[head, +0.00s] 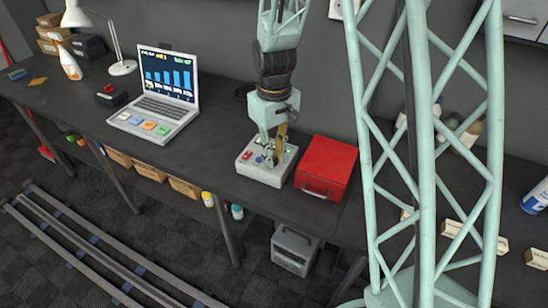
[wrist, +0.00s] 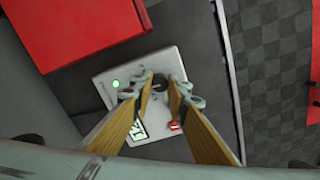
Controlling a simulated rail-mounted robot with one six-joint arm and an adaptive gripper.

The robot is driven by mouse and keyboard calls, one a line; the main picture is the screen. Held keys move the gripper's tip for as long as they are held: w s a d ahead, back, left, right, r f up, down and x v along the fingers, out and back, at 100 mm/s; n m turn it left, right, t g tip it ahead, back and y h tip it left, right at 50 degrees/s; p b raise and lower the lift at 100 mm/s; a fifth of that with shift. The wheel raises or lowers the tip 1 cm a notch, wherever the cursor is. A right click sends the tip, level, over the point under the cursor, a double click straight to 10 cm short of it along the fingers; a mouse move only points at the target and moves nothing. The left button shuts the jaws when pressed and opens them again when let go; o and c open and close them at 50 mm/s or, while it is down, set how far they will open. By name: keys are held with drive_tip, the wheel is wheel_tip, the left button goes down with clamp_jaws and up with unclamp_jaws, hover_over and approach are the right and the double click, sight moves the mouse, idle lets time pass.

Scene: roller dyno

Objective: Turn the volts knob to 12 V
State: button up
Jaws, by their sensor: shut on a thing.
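A light grey control box (head: 255,170) stands on the dark bench, left of the red case. In the wrist view the control box (wrist: 177,52) shows a lit green lamp (wrist: 116,84), a red switch (wrist: 175,126) and a small display (wrist: 139,130) partly covered by a finger. My gripper (head: 272,160) points down at the box's top. In the wrist view my gripper (wrist: 160,88) has its two fingertips on either side of a dark round knob (wrist: 159,83), shut on it. The knob's pointer and any scale marks are too small to read.
A red case (head: 327,168) stands close to the right of the box; it fills the upper left of the wrist view (wrist: 75,28). A laptop (head: 160,92) and a desk lamp (head: 123,67) stand to the left. The bench's front edge is close to the box.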

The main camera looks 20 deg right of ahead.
idle(0.3)
drive_tip(key=o, duration=0.9)
drive_tip(key=shift+r, duration=0.1)
drive_tip(key=shift+r, duration=5.9)
